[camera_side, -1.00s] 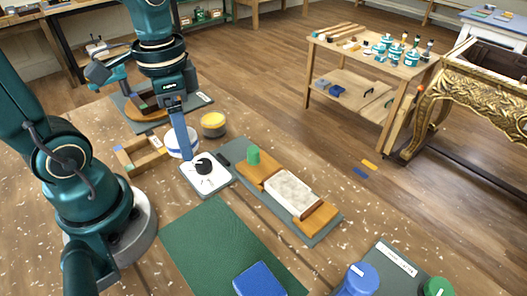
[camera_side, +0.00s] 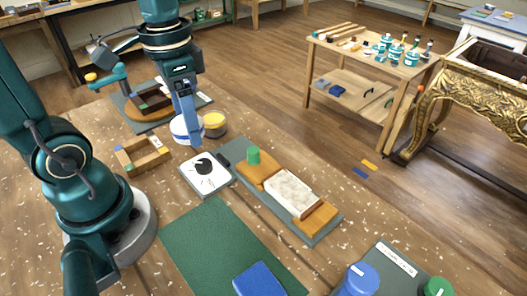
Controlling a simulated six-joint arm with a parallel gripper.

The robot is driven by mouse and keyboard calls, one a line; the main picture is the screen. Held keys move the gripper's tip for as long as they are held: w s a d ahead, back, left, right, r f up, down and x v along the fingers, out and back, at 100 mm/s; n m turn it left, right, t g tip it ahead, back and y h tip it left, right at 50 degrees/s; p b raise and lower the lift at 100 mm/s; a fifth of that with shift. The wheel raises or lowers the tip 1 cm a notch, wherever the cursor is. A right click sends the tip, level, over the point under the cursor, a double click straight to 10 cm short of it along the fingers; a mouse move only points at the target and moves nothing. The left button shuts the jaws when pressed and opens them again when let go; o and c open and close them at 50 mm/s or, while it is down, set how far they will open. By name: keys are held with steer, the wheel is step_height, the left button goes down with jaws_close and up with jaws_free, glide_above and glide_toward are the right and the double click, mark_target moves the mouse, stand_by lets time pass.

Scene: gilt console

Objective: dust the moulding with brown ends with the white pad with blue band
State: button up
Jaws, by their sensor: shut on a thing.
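The moulding with brown ends (camera_side: 292,190) lies between orange-brown blocks on a grey board to the right of centre. Its top is pale and speckled. A brown strip shows at its near end; the far end is less clear. My gripper (camera_side: 193,138) points down left of the board. It is shut on the white pad with blue band (camera_side: 179,130), a round pad partly covered by the blue fingers. The pad is beside a yellow-topped round pad (camera_side: 214,120) and apart from the moulding. Whether the pad touches the table is unclear.
A white square plate with a black patch (camera_side: 216,184) lies in front of my gripper. A green cylinder (camera_side: 253,155) stands by the board's far block. A wooden frame (camera_side: 143,167) is at left. A green mat (camera_side: 205,240) with a blue block (camera_side: 258,280) is in front.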

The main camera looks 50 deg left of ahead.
steer(key=w+d+r, duration=0.3)
steer(key=w+d, duration=0.4)
steer(key=w, duration=0.3)
steer(key=d+f+m, duration=0.1)
steer(key=d+f, duration=0.2)
steer(key=f, duration=0.2)
steer(key=shift+w+d, duration=0.25)
steer(key=shift+w, duration=0.2)
steer(key=shift+r+m, duration=0.1)
steer(key=shift+m, duration=0.2)
